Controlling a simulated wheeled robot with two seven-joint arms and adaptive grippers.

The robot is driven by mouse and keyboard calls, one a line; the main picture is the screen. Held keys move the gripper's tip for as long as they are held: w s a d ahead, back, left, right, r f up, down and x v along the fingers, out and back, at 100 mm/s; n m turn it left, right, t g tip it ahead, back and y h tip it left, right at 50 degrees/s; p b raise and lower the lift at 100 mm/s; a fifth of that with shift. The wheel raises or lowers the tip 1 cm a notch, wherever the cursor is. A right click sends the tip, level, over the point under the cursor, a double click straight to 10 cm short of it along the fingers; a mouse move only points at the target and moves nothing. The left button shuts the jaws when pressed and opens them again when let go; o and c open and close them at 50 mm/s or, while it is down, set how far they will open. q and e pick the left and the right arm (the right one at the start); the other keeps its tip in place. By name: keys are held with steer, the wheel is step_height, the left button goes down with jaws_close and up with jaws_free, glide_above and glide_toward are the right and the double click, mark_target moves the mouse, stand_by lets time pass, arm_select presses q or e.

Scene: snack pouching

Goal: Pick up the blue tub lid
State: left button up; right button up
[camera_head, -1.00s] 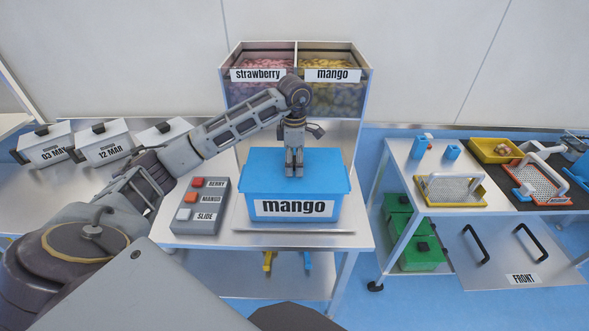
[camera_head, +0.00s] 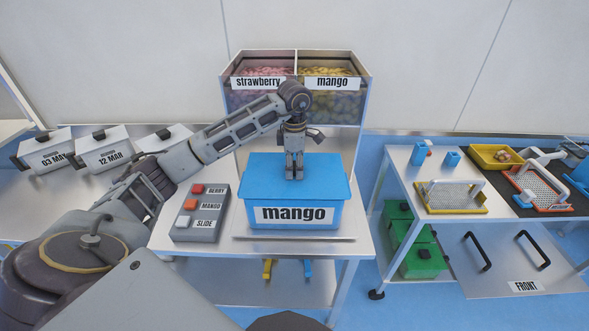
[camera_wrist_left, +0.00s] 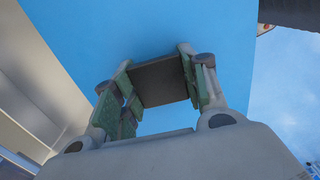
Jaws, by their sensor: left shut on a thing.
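The blue tub lid (camera_head: 325,182) lies flat over the blue tub (camera_head: 330,226) with the mango label, at the middle of the table. I cannot make out a gap between lid and tub. My left gripper (camera_head: 294,174) points straight down at the middle of the lid. In the left wrist view the left gripper's fingers (camera_wrist_left: 160,88) are shut on the lid's dark handle (camera_wrist_left: 158,80), with the blue lid (camera_wrist_left: 120,25) filling the view behind it. The fingers hide most of the handle in the head view. My right gripper is not in view.
A grey button box (camera_head: 201,213) stands left of the tub. The strawberry and mango bins (camera_head: 347,107) stand behind it. White lidded boxes (camera_head: 105,152) are at left. A cart (camera_head: 395,157) with scoops and trays is at right.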

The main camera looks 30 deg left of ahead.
mark_target(295, 166)
arm_select(q)
steer(key=shift+r, duration=4.65)
steer(key=shift+s+d+f, duration=0.1)
